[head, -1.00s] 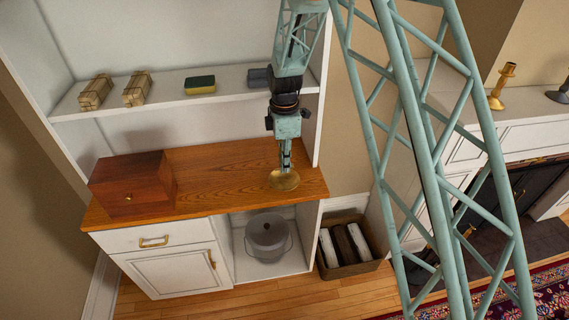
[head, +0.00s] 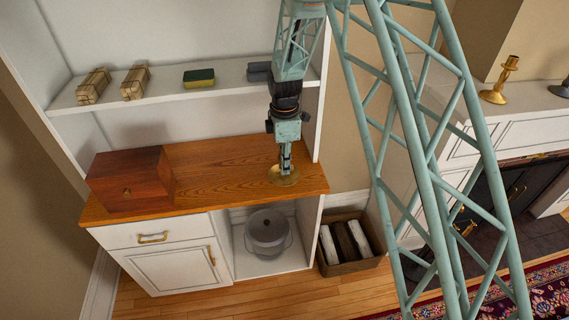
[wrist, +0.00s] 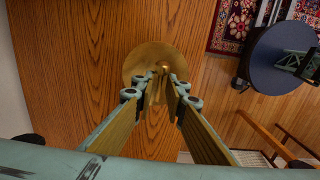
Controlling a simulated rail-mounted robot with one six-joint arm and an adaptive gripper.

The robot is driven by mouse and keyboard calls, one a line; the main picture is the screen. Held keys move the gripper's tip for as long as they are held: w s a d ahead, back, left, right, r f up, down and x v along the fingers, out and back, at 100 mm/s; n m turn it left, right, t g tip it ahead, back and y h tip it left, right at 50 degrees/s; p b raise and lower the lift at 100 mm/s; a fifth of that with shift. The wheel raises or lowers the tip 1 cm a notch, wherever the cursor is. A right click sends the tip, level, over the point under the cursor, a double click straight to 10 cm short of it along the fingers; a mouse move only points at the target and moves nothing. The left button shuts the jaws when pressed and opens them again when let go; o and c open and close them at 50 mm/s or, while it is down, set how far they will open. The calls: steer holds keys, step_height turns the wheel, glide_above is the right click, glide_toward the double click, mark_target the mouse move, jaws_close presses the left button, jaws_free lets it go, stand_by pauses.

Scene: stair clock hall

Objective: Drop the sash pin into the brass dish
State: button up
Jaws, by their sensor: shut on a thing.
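The brass dish (head: 276,178) sits on the wooden counter near its right front end. In the wrist view the round dish (wrist: 137,66) lies just beyond my fingertips. My gripper (head: 285,169) points down over the dish, very close to it. In the wrist view my gripper (wrist: 162,84) has its fingers closed together on the sash pin (wrist: 164,69), a small brass-coloured piece showing at the tips over the dish. The fingers hide most of the pin. I cannot tell whether it touches the dish.
The counter (head: 215,170) is clear between the dish and a wooden box (head: 130,180) on the left. A shelf above holds tied bundles (head: 135,82) and a sponge (head: 198,77). Below are a grey pot (head: 267,232) and a crate (head: 350,268).

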steer(key=shift+f+b, duration=0.35)
steer(key=shift+f, duration=0.85)
steer(key=o, duration=0.8)
steer(key=shift+r, duration=0.2)
step_height(320, 180, up, 12)
steer(key=shift+f, duration=0.2)
steer(key=shift+r, duration=0.15)
stand_by(0.5)
